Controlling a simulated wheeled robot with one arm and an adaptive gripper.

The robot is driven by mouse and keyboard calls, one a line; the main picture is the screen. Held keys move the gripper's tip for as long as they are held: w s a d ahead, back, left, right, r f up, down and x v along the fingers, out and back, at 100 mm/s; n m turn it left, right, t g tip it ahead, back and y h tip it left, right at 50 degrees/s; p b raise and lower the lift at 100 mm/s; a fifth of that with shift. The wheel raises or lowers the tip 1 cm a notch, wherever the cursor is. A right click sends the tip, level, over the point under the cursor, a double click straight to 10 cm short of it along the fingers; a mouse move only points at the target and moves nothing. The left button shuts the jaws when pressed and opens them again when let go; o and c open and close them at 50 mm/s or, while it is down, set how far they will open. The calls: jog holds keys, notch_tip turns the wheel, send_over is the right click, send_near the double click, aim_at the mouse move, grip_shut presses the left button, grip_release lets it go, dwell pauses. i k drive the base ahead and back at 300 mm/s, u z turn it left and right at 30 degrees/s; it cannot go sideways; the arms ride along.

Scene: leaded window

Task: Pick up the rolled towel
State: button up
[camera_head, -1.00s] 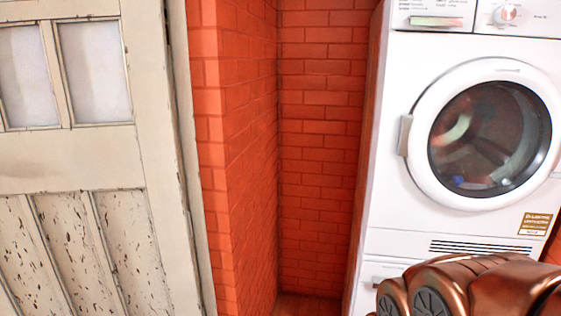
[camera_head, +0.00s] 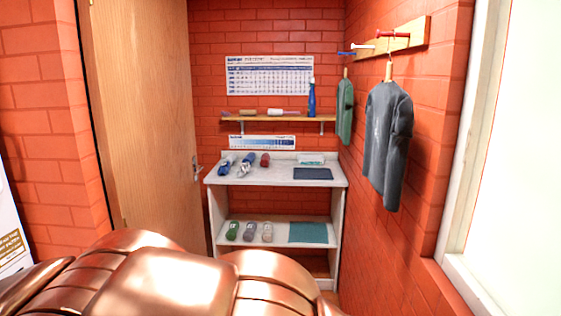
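Three small rolled items that look like rolled towels lie side by side on the lower shelf of a white shelf unit (camera_head: 213,207): a green one (camera_head: 232,230), a grey one (camera_head: 250,231) and a pale pinkish one (camera_head: 267,232). A small red rolled or cylindrical item (camera_head: 265,160) lies on the unit's top. I cannot tell which of these is the task's towel. Copper parts of my own arm fill the lower left and middle foreground. My gripper's fingers do not show.
Blue items (camera_head: 247,164) and a dark folded cloth (camera_head: 313,174) lie on the unit's top; a teal cloth (camera_head: 308,233) lies below. A wooden door (camera_head: 145,110) stands left. Grey (camera_head: 388,142) and green (camera_head: 345,108) garments hang right, near a bright window (camera_head: 515,150).

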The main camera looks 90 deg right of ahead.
aim_at(265, 160)
jog(key=z, duration=2.75)
